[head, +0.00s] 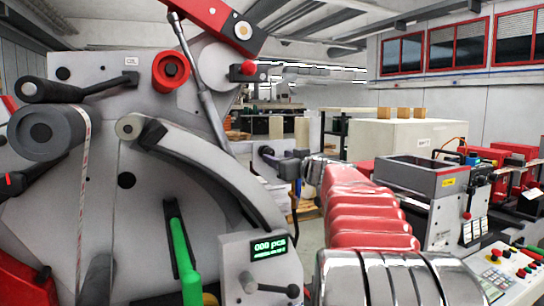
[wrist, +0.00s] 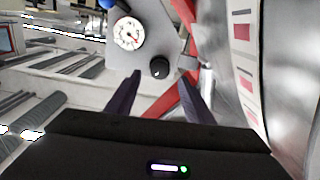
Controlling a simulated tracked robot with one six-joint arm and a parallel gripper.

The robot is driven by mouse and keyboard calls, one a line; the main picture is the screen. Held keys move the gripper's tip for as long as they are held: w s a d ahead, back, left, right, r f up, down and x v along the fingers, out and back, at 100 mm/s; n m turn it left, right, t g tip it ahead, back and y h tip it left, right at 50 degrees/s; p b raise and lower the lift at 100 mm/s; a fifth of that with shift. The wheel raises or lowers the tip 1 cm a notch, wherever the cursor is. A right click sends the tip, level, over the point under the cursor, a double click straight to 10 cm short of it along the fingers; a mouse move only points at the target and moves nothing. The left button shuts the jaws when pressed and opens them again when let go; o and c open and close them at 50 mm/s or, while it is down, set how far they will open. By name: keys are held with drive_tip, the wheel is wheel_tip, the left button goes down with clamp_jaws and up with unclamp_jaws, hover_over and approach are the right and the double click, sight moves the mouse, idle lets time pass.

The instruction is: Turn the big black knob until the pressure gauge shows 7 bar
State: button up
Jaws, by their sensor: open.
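In the wrist view, the black knob (wrist: 160,67) sits on a grey panel, with a small light mark on its face. The round white pressure gauge (wrist: 129,33) is on the same panel, up and to the left of the knob. Its needle is too small to read surely. My gripper (wrist: 159,79) is open, with one dark finger on each side below the knob in the picture. Nothing shows between the fingers, and they seem short of the knob. In the head view my gripper (head: 268,156) is small, at the end of my arm; knob and gauge cannot be made out there.
A blue part (wrist: 106,4) shows at the wrist view's top edge. Red bars and a silver fitting lie right of the knob. In the head view, the big grey machine plate (head: 65,210) with rollers, levers and a counter display (head: 269,248) fills the left.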

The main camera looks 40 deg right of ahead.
sight(271, 154)
drive_tip(key=shift+x, duration=2.45)
drive_tip(key=shift+c, duration=0.5)
drive_tip(key=c, duration=0.9)
drive_tip(key=shift+s+d, duration=0.1)
drive_tip(key=shift+d, duration=0.15)
drive_tip(key=shift+c, duration=0.2)
drive_tip(key=shift+a, duration=0.15)
